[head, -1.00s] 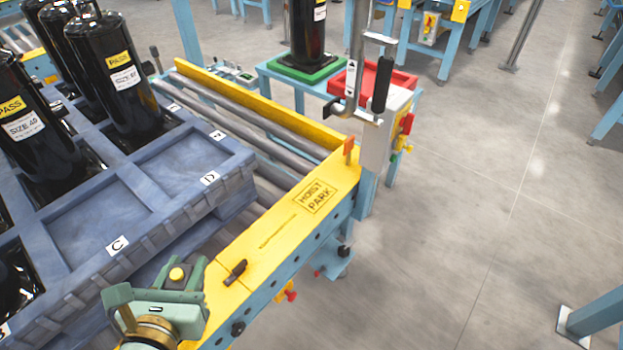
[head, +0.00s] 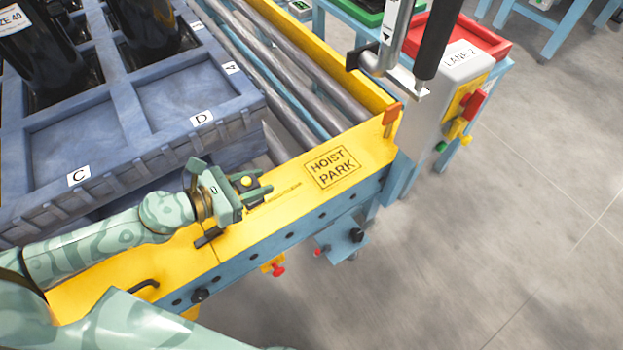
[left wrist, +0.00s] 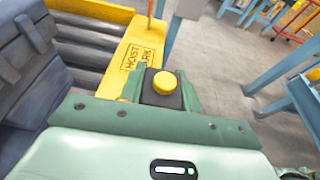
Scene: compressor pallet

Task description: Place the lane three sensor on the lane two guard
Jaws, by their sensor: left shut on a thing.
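The sensor (head: 247,182), a small dark block with a round yellow button on top, is between the fingers of my left gripper (head: 258,190). The left gripper is shut on it. In the left wrist view the sensor (left wrist: 163,85) sits upright between the green fingers, button up. The yellow guard (head: 285,185) with the printed "HOIST PARK" square runs under and beyond the gripper. The gripper is over its upper face, left of that square; whether the sensor touches the guard I cannot tell. A "LANE 2" label (head: 461,54) is on the grey post at the guard's far end. My right gripper is not in view.
A blue-grey pallet (head: 150,150) with black compressors and lettered bays stands left of the guard, on rollers (head: 290,75). A black handle (head: 208,237) sits on the guard near my gripper. The hoist arm (head: 432,45) rises at the far end. Floor at right is open.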

